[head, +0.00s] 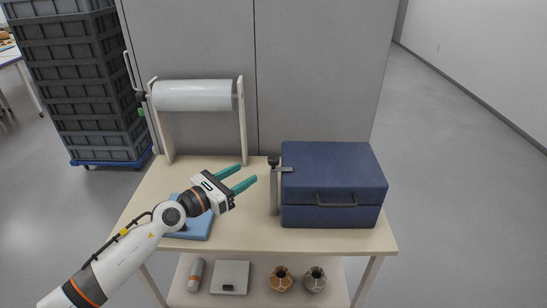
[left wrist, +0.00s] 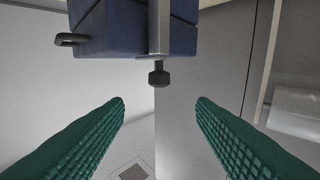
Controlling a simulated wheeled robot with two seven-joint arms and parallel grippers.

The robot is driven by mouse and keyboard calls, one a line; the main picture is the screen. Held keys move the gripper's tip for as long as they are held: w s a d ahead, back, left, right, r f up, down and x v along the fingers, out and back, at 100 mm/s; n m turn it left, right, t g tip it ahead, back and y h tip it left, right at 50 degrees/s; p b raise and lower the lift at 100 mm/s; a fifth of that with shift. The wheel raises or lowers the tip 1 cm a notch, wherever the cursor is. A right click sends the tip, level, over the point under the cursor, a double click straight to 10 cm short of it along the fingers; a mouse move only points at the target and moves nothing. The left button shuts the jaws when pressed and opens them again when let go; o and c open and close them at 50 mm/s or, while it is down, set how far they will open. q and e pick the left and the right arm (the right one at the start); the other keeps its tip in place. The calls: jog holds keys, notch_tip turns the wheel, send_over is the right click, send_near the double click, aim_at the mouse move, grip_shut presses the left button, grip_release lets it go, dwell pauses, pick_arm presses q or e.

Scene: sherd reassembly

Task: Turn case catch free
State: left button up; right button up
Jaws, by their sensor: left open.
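A blue case (head: 335,170) with a dark front handle (head: 337,200) stands closed on the right of the table. At its left side is the catch (head: 285,169), a grey bar that reaches to the case from a grey post (head: 275,198) with a black knob (head: 273,160) on top. My left gripper (head: 248,175) is open and empty, its green fingers pointing right toward the post, apart from it. In the left wrist view the black knob (left wrist: 159,76) shows ahead, above and between the open fingers (left wrist: 160,106), with the blue case (left wrist: 110,28) behind it. My right gripper is out of view.
The pale table (head: 250,234) has free room in front of the post. A blue pad (head: 196,228) lies under my left arm. A film roll on a stand (head: 195,95) is at the back left.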

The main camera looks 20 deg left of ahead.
aim_at(269, 160)
pick_arm(q)
jog(key=x, duration=1.1)
jog(key=shift+w+d, duration=0.2)
jog(key=shift+w, duration=0.15)
jog(key=shift+c, duration=0.2)
